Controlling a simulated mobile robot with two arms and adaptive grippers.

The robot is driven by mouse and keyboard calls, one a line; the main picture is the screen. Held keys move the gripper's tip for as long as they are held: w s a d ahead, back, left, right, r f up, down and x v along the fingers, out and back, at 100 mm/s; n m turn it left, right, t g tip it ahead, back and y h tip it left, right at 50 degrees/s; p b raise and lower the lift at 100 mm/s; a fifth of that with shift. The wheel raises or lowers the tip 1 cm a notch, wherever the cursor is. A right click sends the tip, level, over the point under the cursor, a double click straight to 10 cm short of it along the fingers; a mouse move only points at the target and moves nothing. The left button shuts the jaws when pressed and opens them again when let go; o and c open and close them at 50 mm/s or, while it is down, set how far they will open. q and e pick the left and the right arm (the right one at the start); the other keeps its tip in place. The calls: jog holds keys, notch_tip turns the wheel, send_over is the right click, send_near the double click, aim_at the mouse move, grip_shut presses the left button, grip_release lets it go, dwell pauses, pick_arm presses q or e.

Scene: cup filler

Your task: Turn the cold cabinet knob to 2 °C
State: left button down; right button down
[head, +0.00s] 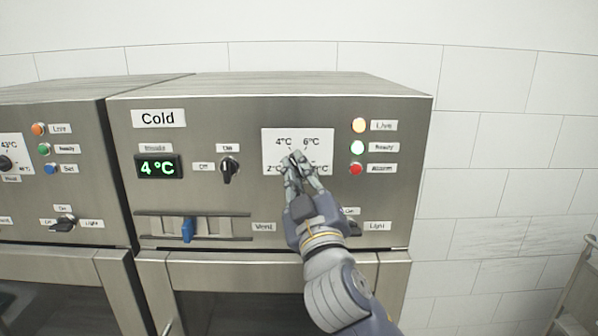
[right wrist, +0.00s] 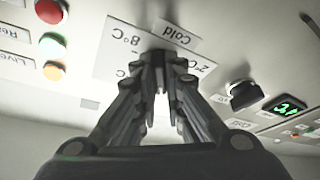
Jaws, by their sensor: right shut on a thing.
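The cold cabinet (head: 400,110) has a steel front with a "Cold" label. Its white dial plate (head: 270,140) shows 4 °C and 6 °C at the top and 2 °C at lower left; the lower right label is partly covered. My right gripper (head: 301,168) is shut on the temperature knob in the middle of this plate. My fingers hide most of the knob, so its pointer cannot be read. In the right wrist view, the fingertips (right wrist: 160,62) meet at the plate between 8 °C and 2 °C. The green display (head: 158,166) reads 4 °C. My left gripper is not in view.
Left of the dial is a black Off/On switch (head: 230,170). On its right are orange, green and red lamps (head: 357,147). Below are a blue vent slider (head: 188,229) and a light switch partly behind my wrist. Another cabinet (head: 70,110) stands at left.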

jog(key=shift+n, duration=0.3)
jog(key=n+g, duration=0.1)
jog(key=n, duration=0.3)
jog(key=n+g+y, duration=0.1)
jog(key=n+g, duration=0.1)
jog(key=n, duration=0.2)
jog(key=n+g+y, duration=0.1)
jog(key=n, duration=0.3)
jog(key=shift+d+r+n+g, duration=0.1)
jog(key=shift+n+g, duration=0.2)
jog(key=shift+g, duration=0.1)
jog(key=c, duration=1.7)
grip_release()
jog(key=shift+s, duration=0.1)
jog(key=shift+r, duration=0.1)
jog(key=v, duration=1.2)
jog(key=shift+d, duration=0.1)
